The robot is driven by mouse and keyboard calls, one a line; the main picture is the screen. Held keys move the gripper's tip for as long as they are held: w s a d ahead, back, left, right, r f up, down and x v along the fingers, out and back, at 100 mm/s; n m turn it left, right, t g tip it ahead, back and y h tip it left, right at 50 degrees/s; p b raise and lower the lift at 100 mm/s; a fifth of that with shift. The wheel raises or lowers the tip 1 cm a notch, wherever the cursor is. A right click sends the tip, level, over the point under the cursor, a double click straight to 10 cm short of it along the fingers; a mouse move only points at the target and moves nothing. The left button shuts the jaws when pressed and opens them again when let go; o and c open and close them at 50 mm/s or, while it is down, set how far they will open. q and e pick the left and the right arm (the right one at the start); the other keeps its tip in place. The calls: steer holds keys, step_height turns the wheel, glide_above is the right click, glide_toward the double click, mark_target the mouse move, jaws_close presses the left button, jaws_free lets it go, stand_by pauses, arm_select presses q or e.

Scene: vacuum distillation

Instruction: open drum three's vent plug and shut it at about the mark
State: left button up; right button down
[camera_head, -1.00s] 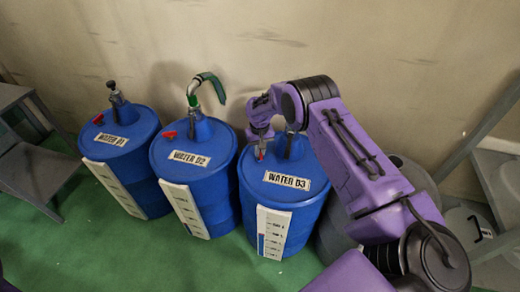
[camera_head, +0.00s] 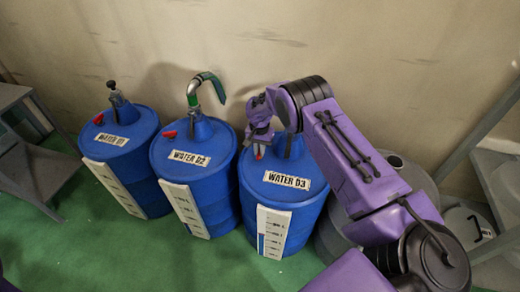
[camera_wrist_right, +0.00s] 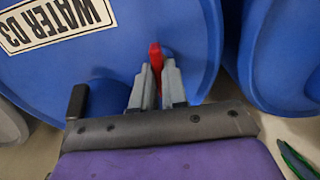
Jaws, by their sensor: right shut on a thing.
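Drum three, the blue drum labelled WATER D3 (camera_head: 276,205), stands upright, third in the row. It also fills much of the right wrist view (camera_wrist_right: 70,85). Its red vent plug (camera_head: 259,152) is on the drum's top, left of the raised neck. In the right wrist view the plug (camera_wrist_right: 155,56) shows red between the fingers. My right gripper (camera_head: 259,143) is shut on it; it also shows in the wrist view (camera_wrist_right: 157,75). A white level gauge (camera_head: 285,232) with black marks is on the drum's front, with a blue column at its left side. My left gripper is out of view.
Drums WATER D1 (camera_head: 128,152) and WATER D2 (camera_head: 200,172) stand to the left, each with a red plug on top. A grey drum (camera_head: 405,170) stands right of drum three. Green floor is clear in front.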

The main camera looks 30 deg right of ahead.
stand_by(0.3)
steer(key=c, duration=1.2)
jaws_free()
steer(key=shift+o, duration=0.2)
step_height(320, 180, up, 11)
steer(key=shift+f, duration=0.2)
